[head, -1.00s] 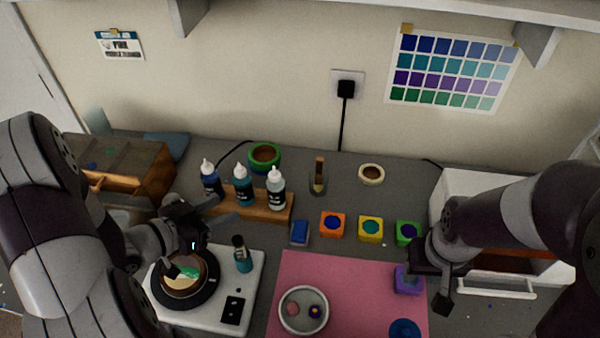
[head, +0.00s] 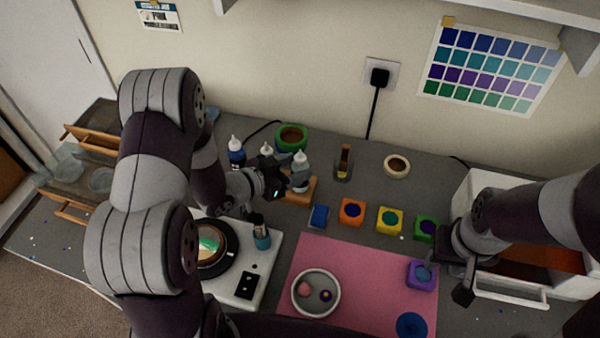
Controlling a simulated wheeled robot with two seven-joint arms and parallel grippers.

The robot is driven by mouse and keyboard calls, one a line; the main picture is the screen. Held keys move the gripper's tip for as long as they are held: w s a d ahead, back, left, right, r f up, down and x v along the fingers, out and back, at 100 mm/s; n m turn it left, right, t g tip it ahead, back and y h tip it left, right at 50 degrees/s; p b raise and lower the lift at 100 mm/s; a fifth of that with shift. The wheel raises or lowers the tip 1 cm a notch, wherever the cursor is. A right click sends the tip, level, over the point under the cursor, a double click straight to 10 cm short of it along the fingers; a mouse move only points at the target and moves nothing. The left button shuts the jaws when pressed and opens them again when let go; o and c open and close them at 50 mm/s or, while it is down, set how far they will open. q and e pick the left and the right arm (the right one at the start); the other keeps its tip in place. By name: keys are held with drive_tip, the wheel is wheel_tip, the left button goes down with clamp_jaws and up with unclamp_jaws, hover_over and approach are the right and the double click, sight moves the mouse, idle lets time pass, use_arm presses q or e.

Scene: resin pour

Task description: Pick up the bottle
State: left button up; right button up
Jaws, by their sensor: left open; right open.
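Three dropper-style bottles with white tips stand in a row on a wooden rack (head: 303,196) at the back. The left one is a dark blue bottle (head: 236,156). Of the middle bottle (head: 267,149) mostly the tip shows above my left gripper. The right one, a pale bottle (head: 300,160), is partly covered by the fingers. My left gripper (head: 292,181) is open at the middle and right bottles; I cannot tell whether it touches them. A small teal bottle with a dark cap (head: 260,234) stands on the white scale-like unit. My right gripper (head: 461,277) is open and empty, near the purple mould.
A white unit (head: 255,308) with a round black plate lies front left. A pink mat (head: 345,258) carries a round dish (head: 316,312) and a purple mould (head: 421,281). Blue, orange, yellow and green blocks line the mat's back edge. A white drawer (head: 510,288) stands open at right.

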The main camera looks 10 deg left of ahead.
sight(293, 169)
use_arm(q)
drive_tip(key=c, duration=0.8)
wheel_tip(293, 169, up, 10)
drive_tip(key=shift+r, duration=0.1)
drive_tip(key=shift+c, duration=0.2)
drive_tip(key=o, duration=0.5)
drive_tip(key=shift+c, duration=0.2)
